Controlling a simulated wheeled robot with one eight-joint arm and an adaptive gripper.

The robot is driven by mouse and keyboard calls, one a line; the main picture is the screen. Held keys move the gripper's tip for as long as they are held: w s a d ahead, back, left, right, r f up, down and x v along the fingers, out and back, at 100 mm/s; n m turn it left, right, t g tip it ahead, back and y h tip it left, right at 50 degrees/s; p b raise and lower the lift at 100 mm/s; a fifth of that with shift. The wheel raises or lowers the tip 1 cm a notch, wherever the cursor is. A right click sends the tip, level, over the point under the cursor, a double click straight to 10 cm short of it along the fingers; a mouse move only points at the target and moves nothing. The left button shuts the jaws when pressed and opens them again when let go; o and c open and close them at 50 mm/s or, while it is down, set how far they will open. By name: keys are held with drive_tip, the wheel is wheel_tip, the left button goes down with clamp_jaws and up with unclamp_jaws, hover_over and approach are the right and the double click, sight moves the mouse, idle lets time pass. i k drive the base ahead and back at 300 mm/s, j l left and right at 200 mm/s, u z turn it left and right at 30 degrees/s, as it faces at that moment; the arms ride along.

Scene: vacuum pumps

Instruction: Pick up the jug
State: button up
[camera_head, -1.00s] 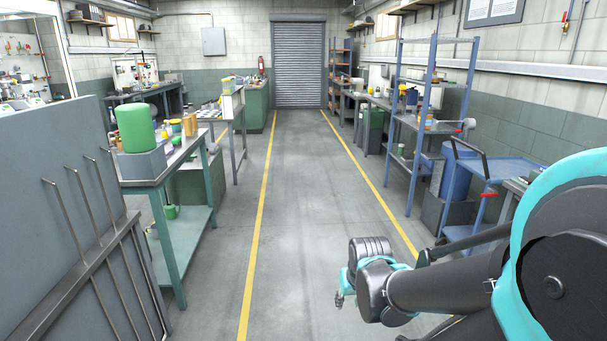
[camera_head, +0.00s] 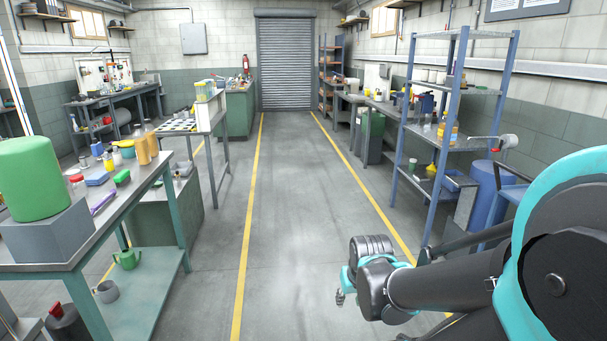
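On the lower shelf of the left workbench (camera_head: 150,280) stand a green handled vessel (camera_head: 127,260) and a grey handled vessel (camera_head: 106,292). Either could be the jug; at this size I cannot tell which. My gripper (camera_head: 340,297) is at the lower middle, over the aisle floor, on the end of my folded dark arm. It is far to the right of both vessels and touches nothing that I can see. Its fingers are small and mostly hidden by the wrist, so their opening does not show.
A large green cylinder (camera_head: 30,180) on a grey block and several bottles stand on the left bench top. A blue shelf rack (camera_head: 405,130) stands at the right. The aisle (camera_head: 290,210) between the yellow lines is clear up to the roller shutter (camera_head: 285,65).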

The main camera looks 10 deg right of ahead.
sight(400, 102)
drive_tip(key=i+z, duration=0.15)
drive_tip(key=i, duration=0.8)
drive_tip(key=i+j+z, duration=0.1)
drive_tip(key=i, duration=0.8)
drive_tip(key=i+l+z, duration=0.1)
drive_tip(key=i+z, duration=0.15)
drive_tip(key=i, duration=0.4)
drive_tip(key=i+z, duration=0.3)
drive_tip(key=i, duration=0.4)
drive_tip(key=i+j+z, duration=0.25)
drive_tip(key=i, duration=0.4)
drive_tip(key=i+l, duration=0.1)
drive_tip(key=i, duration=1.3)
drive_tip(key=i+j, duration=1.15)
drive_tip(key=i, duration=0.3)
drive_tip(key=i+j, duration=1.15)
drive_tip(key=i, duration=0.25)
drive_tip(key=i+j, duration=0.6)
drive_tip(key=i, duration=0.15)
drive_tip(key=k, duration=0.45)
drive_tip(key=z, duration=0.4)
drive_tip(key=k+z, duration=0.15)
drive_tip(key=z, duration=0.25)
drive_tip(key=l+z, duration=0.1)
drive_tip(key=z, duration=0.3)
drive_tip(key=k, duration=0.05)
